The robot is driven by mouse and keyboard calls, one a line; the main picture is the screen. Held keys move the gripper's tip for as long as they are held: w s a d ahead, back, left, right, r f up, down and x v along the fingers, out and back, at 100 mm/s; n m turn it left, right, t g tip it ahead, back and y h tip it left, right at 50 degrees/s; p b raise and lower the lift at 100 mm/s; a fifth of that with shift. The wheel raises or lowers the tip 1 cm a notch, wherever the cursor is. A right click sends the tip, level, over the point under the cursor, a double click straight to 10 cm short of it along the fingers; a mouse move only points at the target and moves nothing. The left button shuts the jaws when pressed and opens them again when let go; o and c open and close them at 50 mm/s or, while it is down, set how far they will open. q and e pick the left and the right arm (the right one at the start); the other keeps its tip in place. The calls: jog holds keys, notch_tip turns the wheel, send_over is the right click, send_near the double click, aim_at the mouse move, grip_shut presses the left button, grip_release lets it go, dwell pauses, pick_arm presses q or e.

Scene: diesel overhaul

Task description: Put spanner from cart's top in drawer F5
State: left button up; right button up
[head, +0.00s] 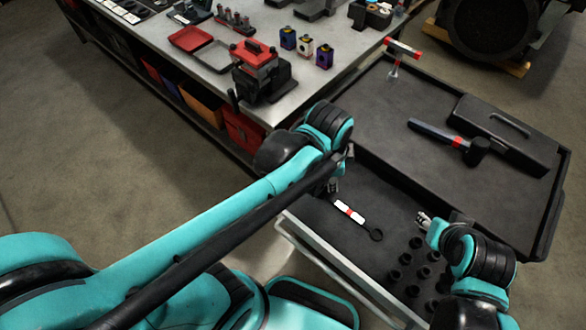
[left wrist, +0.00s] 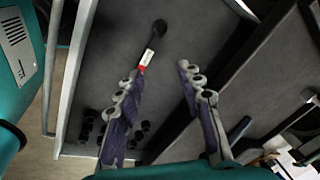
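The spanner (head: 349,212), with a white handle, a red band and a dark ring end, lies in the open drawer (head: 313,248) of the dark cart. The left wrist view also shows the spanner (left wrist: 147,57), its handle end near one fingertip. My left gripper (head: 334,187) is just above the drawer by the handle end, partly hidden by my arm. Its fingers (left wrist: 158,80) are wide apart with nothing between them. My right gripper (head: 424,219) is over the drawer's right side; its finger opening is unclear. No drawer label is readable.
Several black sockets (head: 411,267) stand in the drawer near my right gripper. A workbench (head: 206,66) with parts stands behind on the left.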

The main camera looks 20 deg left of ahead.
pick_arm(q)
jog(key=s+a+r+n+t, duration=0.2)
jog(key=s+a+n+t, duration=0.2)
jog(key=a+n, duration=0.6)
jog(key=n, duration=0.3)
jog(key=shift+t+y, duration=0.3)
jog(key=shift+y, duration=0.1)
jog(key=shift+f, duration=0.1)
